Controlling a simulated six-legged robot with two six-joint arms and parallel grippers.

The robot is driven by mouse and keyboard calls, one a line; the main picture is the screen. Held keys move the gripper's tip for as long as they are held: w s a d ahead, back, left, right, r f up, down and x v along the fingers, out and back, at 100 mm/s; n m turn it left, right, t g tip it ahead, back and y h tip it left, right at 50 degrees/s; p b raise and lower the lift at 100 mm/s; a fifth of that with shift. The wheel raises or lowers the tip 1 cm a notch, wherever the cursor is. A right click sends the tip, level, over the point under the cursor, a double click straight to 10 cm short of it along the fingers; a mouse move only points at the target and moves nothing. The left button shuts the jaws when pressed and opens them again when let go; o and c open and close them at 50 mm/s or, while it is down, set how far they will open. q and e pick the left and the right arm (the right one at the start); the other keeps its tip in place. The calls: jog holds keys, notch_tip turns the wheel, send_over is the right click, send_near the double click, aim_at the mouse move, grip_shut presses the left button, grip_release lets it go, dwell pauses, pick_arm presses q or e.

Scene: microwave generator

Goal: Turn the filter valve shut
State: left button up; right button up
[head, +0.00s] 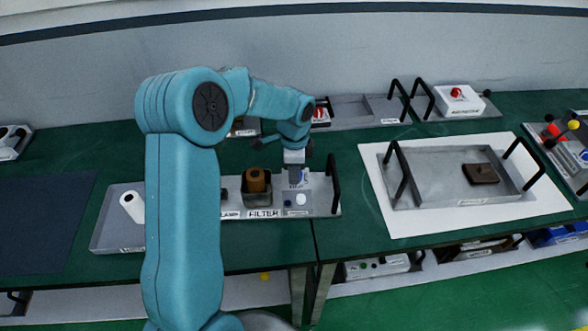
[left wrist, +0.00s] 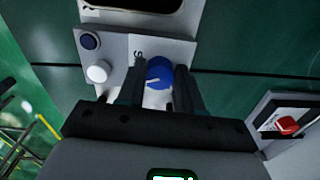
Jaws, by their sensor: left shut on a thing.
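The filter station (head: 322,205) is a grey tray labelled FILTER on the green bench, with a brown cylinder (head: 256,178) in a dark square holder. The valve shows in the left wrist view as a round blue knob (left wrist: 159,70) with a white mark, on a pale panel (left wrist: 119,50). My left gripper (head: 295,176) reaches down over the station's right part. In the left wrist view its dark fingers (left wrist: 160,88) are on either side of the knob, shut on it. The fingers hide the knob's sides. In the head view the knob is hidden. My right gripper is not in view.
A white button (left wrist: 98,72) and a dark blue button (left wrist: 89,41) sit beside the knob. A black handle (head: 334,182) stands at the station's right end. A handled metal tray (head: 440,192) is further right. A red switch (left wrist: 287,124) is near the gripper's right.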

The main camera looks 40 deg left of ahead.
pick_arm(q)
jog(key=shift+s+d+f+m, duration=0.1)
jog(key=shift+f+m, duration=0.05)
jog(key=shift+m, duration=2.05)
jog(key=o, duration=1)
jog(key=shift+o, duration=0.2)
